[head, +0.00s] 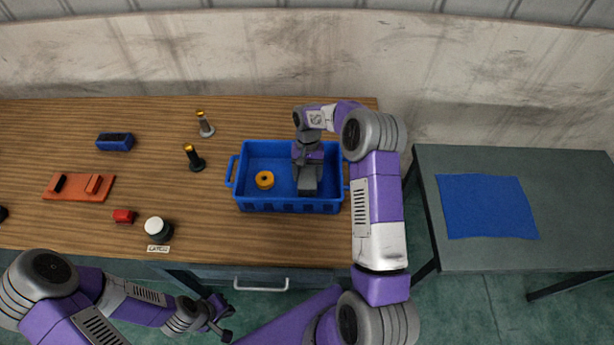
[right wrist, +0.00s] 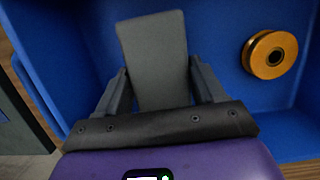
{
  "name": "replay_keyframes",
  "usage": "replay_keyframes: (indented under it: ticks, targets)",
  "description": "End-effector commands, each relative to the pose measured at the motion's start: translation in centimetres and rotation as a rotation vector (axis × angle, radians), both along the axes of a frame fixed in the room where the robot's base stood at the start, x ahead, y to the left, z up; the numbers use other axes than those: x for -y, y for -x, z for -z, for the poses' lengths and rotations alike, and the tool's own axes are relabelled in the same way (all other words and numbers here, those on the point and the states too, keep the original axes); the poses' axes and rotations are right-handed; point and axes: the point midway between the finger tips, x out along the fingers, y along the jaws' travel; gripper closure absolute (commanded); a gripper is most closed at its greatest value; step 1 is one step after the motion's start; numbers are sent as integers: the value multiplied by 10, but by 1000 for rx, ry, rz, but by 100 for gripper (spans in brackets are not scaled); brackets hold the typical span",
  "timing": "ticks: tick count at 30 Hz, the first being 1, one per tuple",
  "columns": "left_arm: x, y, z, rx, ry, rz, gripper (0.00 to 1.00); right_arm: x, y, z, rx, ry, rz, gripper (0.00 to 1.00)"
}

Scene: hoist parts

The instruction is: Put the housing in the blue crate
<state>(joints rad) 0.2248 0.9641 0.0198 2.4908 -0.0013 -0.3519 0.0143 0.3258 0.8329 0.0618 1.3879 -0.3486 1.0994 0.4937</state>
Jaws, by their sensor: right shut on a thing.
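The blue crate (head: 287,206) stands on the wooden table, in the middle of the head view. My right gripper (head: 307,168) is inside the crate's outline, pointing down, and is shut on a grey block that I take to be the housing (head: 307,184). In the right wrist view the housing (right wrist: 153,55) sits between the two dark fingers (right wrist: 158,88), with the blue crate wall (right wrist: 215,25) around it. I cannot tell whether it touches the crate floor. My left gripper (head: 221,318) is open and empty, in front of the table.
An orange-yellow pulley (head: 264,180) lies in the crate, left of the housing; it also shows in the right wrist view (right wrist: 270,54).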

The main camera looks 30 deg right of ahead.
Motion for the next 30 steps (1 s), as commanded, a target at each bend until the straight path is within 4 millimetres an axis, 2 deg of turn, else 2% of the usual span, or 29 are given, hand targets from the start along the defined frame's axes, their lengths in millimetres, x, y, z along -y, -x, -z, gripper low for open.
replay_keyframes:
  ticks: [3,14,15,20,30]
  targets:
    - [0,0,1,0,0,0,100,0,0,16,0,-1,1,58]
    - [0,0,4,0,0,0,100,0,-1,21,2,0,0,58]
    - [0,0,4,0,0,0,100,0,0,22,1,-1,0,30]
    - [0,0,3,0,0,0,100,0,0,21,1,-1,0,6]
    - [0,0,1,0,0,0,100,0,0,18,0,-1,1,6]
